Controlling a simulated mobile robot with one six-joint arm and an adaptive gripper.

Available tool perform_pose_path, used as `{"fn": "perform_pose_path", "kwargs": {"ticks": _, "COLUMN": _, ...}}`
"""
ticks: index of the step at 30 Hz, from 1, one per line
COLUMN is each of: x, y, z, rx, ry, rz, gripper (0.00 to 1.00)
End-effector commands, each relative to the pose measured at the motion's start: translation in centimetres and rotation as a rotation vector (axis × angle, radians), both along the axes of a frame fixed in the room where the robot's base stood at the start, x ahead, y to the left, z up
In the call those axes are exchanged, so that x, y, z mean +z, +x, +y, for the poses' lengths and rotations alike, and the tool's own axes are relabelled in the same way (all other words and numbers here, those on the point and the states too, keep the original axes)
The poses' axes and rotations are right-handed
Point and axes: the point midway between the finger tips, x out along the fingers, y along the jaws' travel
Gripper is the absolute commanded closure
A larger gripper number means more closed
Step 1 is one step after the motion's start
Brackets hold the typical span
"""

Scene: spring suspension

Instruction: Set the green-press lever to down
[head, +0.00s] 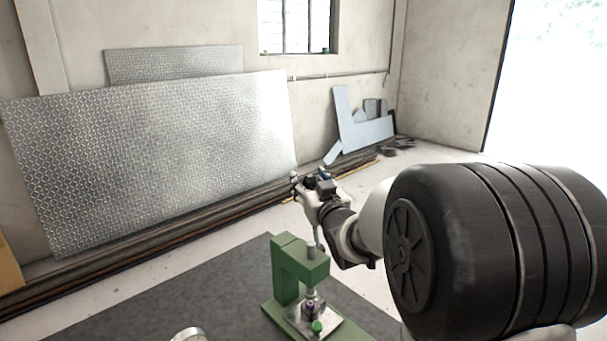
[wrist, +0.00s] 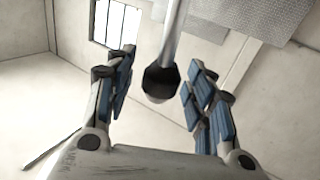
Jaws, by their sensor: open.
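The green press (head: 285,262) stands on the dark table, with a metal ram and a base plate. Its lever is a metal rod with a dark knob (wrist: 161,82), seen in the wrist view between my fingers. The rod (wrist: 174,30) runs up out of that view. In the head view only a short bit of the lever shows below my gripper, mostly hidden by my wrist. My gripper (head: 312,187) is above the press, open, with blue-padded fingers on both sides of the knob. A gap shows between the knob and each finger.
A small purple part (head: 310,307) and a green part (head: 317,326) are on the press base. A round silvery object (head: 188,334) is at the bottom edge. The dark tabletop (head: 205,295) is mostly clear left of the press. Metal sheets (head: 160,150) lean on the wall.

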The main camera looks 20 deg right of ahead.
Motion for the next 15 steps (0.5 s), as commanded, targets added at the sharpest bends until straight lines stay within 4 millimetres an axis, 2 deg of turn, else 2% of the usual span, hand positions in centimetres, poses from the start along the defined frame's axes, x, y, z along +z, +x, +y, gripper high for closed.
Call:
{"fn": "perform_pose_path", "kwargs": {"ticks": 9, "x": -0.04, "y": -0.05, "z": -0.03, "rx": 0.0, "ry": 0.0, "rz": 0.0, "gripper": 0.51}}
{"fn": "perform_pose_path", "kwargs": {"ticks": 15, "x": -0.03, "y": -0.04, "z": -0.02, "rx": 0.0, "ry": 0.0, "rz": 0.0, "gripper": 0.63}}
